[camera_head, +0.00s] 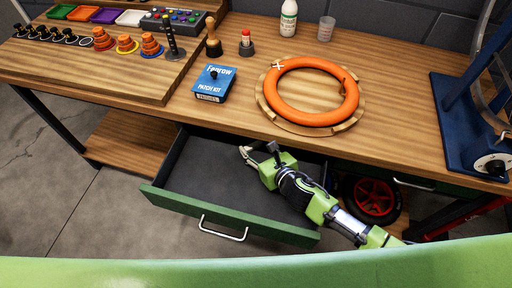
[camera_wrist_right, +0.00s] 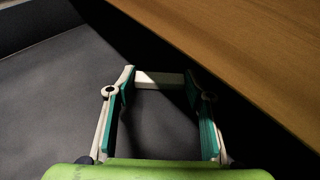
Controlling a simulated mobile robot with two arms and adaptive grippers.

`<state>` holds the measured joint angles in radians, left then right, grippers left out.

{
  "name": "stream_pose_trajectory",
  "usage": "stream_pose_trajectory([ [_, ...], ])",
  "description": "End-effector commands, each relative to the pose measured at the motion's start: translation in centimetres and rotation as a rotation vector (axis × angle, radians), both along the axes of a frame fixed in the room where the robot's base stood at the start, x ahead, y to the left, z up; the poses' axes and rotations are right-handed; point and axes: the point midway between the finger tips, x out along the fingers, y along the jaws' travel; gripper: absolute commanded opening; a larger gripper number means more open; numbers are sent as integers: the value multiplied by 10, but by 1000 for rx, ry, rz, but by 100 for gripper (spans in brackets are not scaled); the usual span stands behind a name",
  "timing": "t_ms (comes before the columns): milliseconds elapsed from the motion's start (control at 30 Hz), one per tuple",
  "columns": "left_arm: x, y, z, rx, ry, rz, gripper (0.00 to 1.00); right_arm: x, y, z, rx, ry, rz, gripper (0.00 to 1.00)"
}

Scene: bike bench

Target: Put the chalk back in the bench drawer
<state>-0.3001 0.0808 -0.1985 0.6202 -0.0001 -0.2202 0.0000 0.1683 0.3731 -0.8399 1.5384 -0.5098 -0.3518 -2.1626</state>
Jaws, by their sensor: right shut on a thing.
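The bench drawer (camera_head: 262,232) is pulled out, with a green front, a metal handle and a dark floor that looks bare. My right gripper (camera_head: 256,150) is inside the drawer's outline, near its back under the bench edge. In the right wrist view, my right gripper (camera_wrist_right: 159,82) is shut on the white chalk (camera_wrist_right: 158,79), which lies crosswise between the fingertips. The dark drawer floor is below it; I cannot tell whether the chalk touches it. I cannot make out the chalk in the head view. My left gripper is out of view.
The wooden bench top (camera_head: 400,135) overhangs the drawer's back. On it are an orange tyre (camera_head: 344,112) on a wooden ring, a blue patch kit box (camera_head: 213,83) and a blue stand (camera_head: 470,125). A red wheel (camera_head: 374,197) stands below, right of the drawer.

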Motion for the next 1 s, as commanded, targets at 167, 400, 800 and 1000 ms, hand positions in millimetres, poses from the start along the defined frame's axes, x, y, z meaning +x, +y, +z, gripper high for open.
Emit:
stream_pose_trajectory([
  [167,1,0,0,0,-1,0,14,0,0,1,0,-1,0,33],
  [400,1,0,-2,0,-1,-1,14,0,0,-3,0,-1,0,63],
  [800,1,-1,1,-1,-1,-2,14,0,0,1,0,-1,0,65],
  [1000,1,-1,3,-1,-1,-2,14,-18,-9,8,-1,-1,2,65],
])
